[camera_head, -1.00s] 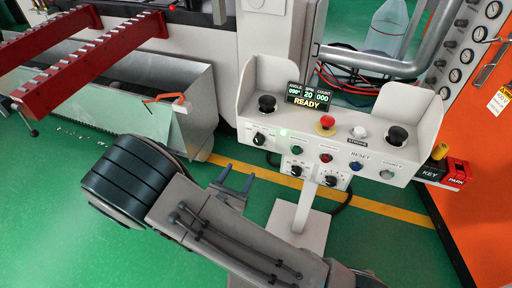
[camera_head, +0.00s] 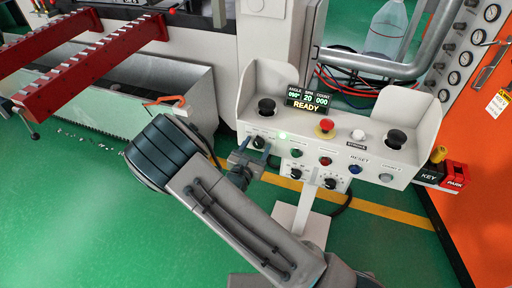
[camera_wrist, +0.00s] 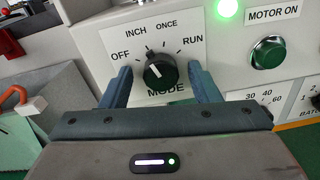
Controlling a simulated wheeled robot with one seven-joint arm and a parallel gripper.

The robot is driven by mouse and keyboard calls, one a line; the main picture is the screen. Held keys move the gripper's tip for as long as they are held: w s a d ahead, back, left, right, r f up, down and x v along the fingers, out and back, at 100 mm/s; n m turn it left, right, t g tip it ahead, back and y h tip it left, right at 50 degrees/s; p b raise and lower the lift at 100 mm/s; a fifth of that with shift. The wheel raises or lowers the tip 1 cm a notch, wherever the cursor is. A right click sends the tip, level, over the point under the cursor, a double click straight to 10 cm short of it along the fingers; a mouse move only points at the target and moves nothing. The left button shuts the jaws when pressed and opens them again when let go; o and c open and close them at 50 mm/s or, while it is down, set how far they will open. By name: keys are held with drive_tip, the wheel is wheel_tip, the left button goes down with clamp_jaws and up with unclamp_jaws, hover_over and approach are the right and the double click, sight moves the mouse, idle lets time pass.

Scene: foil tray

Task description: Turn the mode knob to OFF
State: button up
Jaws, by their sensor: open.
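The black mode knob (camera_wrist: 160,72) sits on a white label plate with OFF at left, INCH and ONCE above and RUN at right. Its pointer leans up and left, roughly toward INCH; the exact setting is hard to tell. My gripper (camera_wrist: 161,78) is open, with one blue-grey finger on each side of the knob and visible gaps to it. Whether the fingertips reach as deep as the knob is unclear. In the head view my gripper (camera_head: 254,150) is at the left end of the control box's front, and the knob (camera_head: 259,142) shows just behind the fingers.
A green MOTOR ON button (camera_wrist: 268,52) is right of the knob, under a lit green lamp (camera_wrist: 228,8). More knobs and buttons cover the control box (camera_head: 400,172). A metal trough (camera_head: 195,100) with an orange-handled part (camera_head: 165,101) stands to the left.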

drive_tip(key=c, duration=1)
drive_tip(key=shift+n, duration=0.3)
drive_tip(key=n+p, duration=0.3)
drive_tip(key=n, duration=0.1)
drive_tip(key=shift+r+p, duration=0.1)
drive_tip(key=shift+p, duration=0.2)
drive_tip(key=shift+n+p, duration=0.9)
drive_tip(key=shift+n, duration=0.8)
drive_tip(key=o, duration=1)
